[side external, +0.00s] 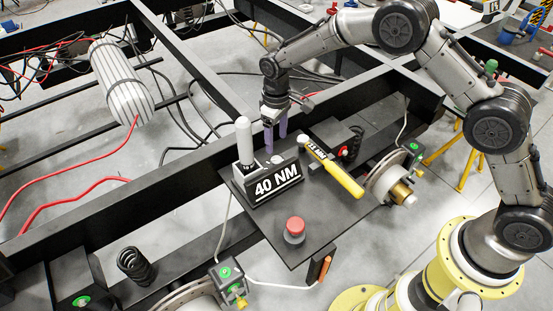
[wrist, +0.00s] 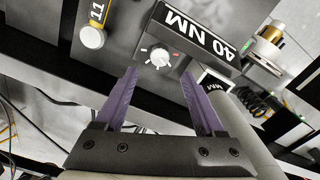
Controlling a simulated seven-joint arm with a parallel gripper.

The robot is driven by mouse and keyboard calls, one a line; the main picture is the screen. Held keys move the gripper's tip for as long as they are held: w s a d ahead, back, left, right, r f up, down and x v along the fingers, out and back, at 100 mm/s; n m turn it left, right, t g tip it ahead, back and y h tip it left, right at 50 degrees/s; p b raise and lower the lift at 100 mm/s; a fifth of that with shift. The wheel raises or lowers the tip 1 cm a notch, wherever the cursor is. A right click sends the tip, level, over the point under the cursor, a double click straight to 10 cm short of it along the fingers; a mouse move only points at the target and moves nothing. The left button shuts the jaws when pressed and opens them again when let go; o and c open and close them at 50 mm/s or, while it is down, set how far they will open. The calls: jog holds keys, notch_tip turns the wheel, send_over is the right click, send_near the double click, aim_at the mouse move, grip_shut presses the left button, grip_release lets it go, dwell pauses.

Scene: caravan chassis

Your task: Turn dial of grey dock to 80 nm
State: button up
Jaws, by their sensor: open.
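The grey dock (side external: 283,165) stands on a dark plate over the chassis, and its sign (side external: 277,181) reads 40 NM. In the wrist view the sign (wrist: 198,35) appears upside down, with the white dial (wrist: 159,57) and its small tick marks beside it. The dial's pointer is too small to read. A grey-white tool (side external: 244,140) stands upright in the dock, and its grey body (wrist: 250,125) shows close up in the wrist view. My gripper (side external: 276,138) has purple fingers, open and empty. In the wrist view its fingertips (wrist: 159,73) lie either side of the dial, apparently short of it.
A yellow-handled tool (side external: 345,180) with a labelled shaft lies right of the dock. A red button (side external: 295,228) is at the plate's front. A brake disc (side external: 385,180) is to the right. Black chassis beams and loose cables lie behind.

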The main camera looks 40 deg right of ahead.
aim_at(277, 159)
notch_tip(277, 159, down, 9)
jog(key=shift+f, duration=0.1)
dwell(0.4)
grip_shut()
